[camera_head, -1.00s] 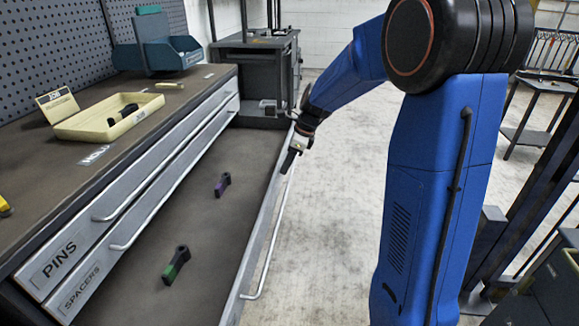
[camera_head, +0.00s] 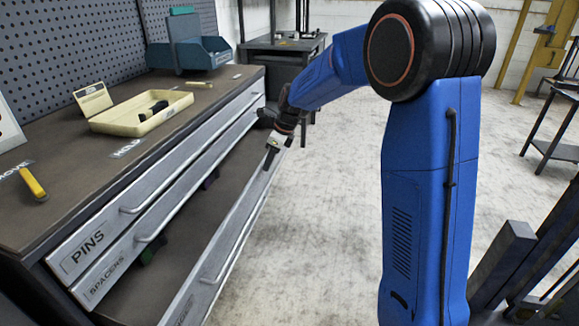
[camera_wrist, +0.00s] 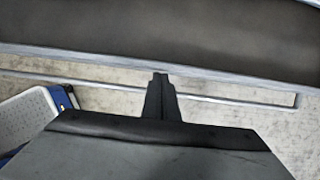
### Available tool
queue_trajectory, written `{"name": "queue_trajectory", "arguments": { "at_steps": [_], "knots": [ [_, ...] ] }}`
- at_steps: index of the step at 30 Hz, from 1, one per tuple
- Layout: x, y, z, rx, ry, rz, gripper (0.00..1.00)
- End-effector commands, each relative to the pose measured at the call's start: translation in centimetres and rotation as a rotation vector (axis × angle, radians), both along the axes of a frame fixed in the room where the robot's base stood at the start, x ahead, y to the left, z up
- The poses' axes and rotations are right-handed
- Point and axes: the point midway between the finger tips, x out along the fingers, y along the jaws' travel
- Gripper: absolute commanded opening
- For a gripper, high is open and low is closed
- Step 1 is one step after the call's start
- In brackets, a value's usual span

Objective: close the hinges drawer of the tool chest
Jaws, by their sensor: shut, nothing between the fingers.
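The open drawer (camera_head: 172,243) is the lowest one in view, under the drawers labelled PINS (camera_head: 88,243) and SPACERS (camera_head: 106,283), which are shut. Its own label is too cut off to read. It stands partly out, with a green-handled item (camera_head: 152,250) and a purple item inside, near the cabinet. My gripper (camera_head: 270,160) is shut and empty, pointing down at the far part of the drawer front. In the wrist view the fingers (camera_wrist: 160,82) overlap the handle bar (camera_wrist: 235,100) and reach the drawer's front edge (camera_wrist: 90,62); contact is not certain.
The chest top (camera_head: 60,210) holds a cream tray (camera_head: 140,110), a yellow-handled tool (camera_head: 33,184) and a blue bin (camera_head: 195,55). A dark bench (camera_head: 285,45) stands beyond the chest. The floor (camera_head: 310,220) right of the drawer is clear.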

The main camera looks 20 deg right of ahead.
Motion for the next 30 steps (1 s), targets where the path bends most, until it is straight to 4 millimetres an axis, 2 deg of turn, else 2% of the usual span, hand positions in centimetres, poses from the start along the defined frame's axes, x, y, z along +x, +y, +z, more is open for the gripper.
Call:
{"name": "queue_trajectory", "arguments": {
  "at_steps": [1,6,13,21,30],
  "knots": [
    [0.7,1.4,-0.1,0.001,-0.001,0.005,0.00],
    [2.8,4.9,0.0,0.000,0.000,0.004,0.00],
    [4.7,8.2,0.0,0.000,-0.001,0.003,0.00],
    [5.7,9.8,0.0,-0.001,-0.001,0.001,0.00],
    [5.8,9.9,0.0,0.000,-0.001,0.000,0.00]
  ]
}}
